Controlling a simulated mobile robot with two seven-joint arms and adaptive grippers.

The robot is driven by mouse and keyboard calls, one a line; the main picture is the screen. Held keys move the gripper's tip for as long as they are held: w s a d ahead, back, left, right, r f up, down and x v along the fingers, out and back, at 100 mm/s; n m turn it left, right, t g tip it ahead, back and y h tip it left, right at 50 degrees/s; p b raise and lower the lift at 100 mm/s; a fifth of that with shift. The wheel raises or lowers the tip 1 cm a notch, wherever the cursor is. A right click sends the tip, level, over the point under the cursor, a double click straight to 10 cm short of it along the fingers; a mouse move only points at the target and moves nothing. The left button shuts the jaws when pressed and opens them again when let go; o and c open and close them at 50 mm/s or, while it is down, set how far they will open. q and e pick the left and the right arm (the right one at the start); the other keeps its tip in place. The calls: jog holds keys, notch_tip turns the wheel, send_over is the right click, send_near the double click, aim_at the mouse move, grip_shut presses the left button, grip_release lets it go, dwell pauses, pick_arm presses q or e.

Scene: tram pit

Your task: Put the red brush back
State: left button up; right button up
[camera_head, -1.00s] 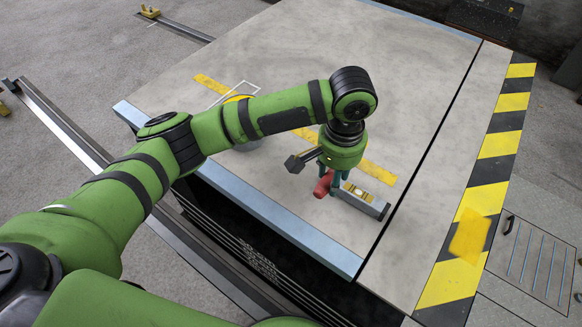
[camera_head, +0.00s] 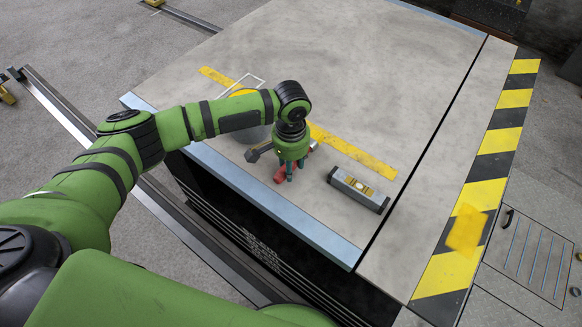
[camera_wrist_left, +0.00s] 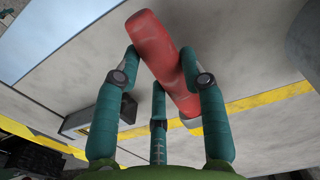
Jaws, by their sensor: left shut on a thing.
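The red brush (camera_wrist_left: 168,62) is held between the fingers of my left gripper (camera_wrist_left: 160,58) in the left wrist view; only its thick red body shows there. In the head view my left gripper (camera_head: 289,174) hangs just above the table's near side, and a red end of the brush (camera_head: 279,176) shows beside its fingers. The rest of the brush is hidden by the gripper. I cannot tell the brush's exact height above the table. My right gripper is not in view.
A grey spirit level (camera_head: 358,190) lies right of my left gripper. A round grey container (camera_head: 256,133) stands behind my left forearm, partly hidden, near a white outline (camera_head: 246,82). A yellow strip (camera_head: 352,152) crosses the grey table (camera_head: 390,80). The far table is clear.

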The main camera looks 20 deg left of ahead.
pick_arm(q)
jog(key=shift+s+f+p, duration=0.1)
jog(key=shift+f+p, duration=0.35)
jog(key=shift+p, duration=0.1)
jog(key=shift+f, duration=0.65)
jog(key=shift+f, duration=0.1)
jog(key=o, duration=1.2)
